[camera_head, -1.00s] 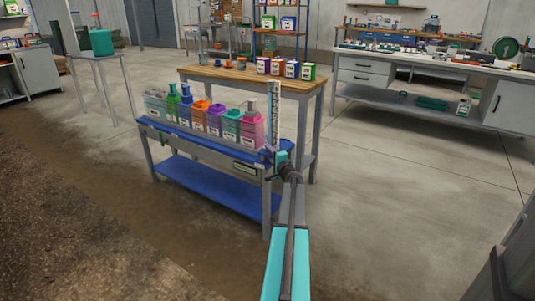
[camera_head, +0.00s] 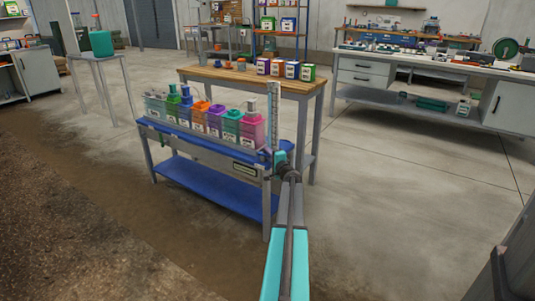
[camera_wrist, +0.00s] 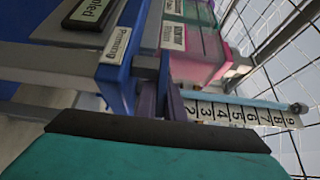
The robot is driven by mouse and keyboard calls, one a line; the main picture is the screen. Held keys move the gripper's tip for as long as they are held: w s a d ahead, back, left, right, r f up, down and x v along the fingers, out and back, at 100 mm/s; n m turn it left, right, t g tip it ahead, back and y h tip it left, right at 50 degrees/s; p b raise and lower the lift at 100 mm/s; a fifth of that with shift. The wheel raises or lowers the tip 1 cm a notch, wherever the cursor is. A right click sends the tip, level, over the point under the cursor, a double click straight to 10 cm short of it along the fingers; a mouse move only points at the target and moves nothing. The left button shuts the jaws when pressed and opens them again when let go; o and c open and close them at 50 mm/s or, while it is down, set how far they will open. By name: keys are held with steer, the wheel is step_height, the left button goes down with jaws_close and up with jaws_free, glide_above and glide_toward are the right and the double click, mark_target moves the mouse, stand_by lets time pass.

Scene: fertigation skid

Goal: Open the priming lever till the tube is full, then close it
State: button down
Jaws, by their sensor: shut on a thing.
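The clear sight tube with its numbered scale (camera_head: 276,115) stands upright at the right end of the blue skid. In the wrist view the scale plate (camera_wrist: 240,115) lies sideways, with a light-blue tube (camera_wrist: 245,101) along it. I cannot tell the liquid level surely. A "Priming" label (camera_wrist: 117,45) sits on the blue skid edge. My gripper (camera_head: 283,164) is at the skid's front right corner, just below the tube, shut on the priming lever. The lever itself is mostly hidden by my gripper and wrist.
Several coloured jugs (camera_head: 214,120) stand in a row on the blue skid (camera_head: 215,188), left of the tube. A wooden-topped table (camera_head: 225,75) with boxes stands close behind. The floor to the right is clear.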

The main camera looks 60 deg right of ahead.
steer(key=shift+w+d+n+t+y, duration=0.15)
steer(key=shift+n+t+y, duration=0.15)
steer(key=shift+n+y, duration=0.15)
steer(key=shift+w+d+n+t+y, duration=0.1)
steer(key=shift+n+t+y, duration=0.35)
steer(key=shift+y, duration=0.3)
steer(key=shift+w+d+n+t+y, duration=0.1)
steer(key=shift+n+t+y, duration=0.15)
steer(key=shift+n+y, duration=0.35)
steer(key=shift+w+n+t+y, duration=0.2)
steer(key=shift+n+y, duration=0.3)
steer(key=shift+y, duration=0.4)
steer(key=shift+w+n+t+y, duration=0.1)
steer(key=shift+n+t+y, duration=0.1)
steer(key=shift+n+y, duration=0.5)
steer(key=shift+w+a+r+n+y+p, duration=0.15)
steer(key=shift+n+y+p, duration=0.15)
steer(key=shift+y, duration=0.7)
steer(key=shift+a+y, duration=0.1)
steer(key=shift+y, duration=0.2)
steer(key=c, duration=1.9)
jaws_free()
steer(key=shift+o, duration=0.2)
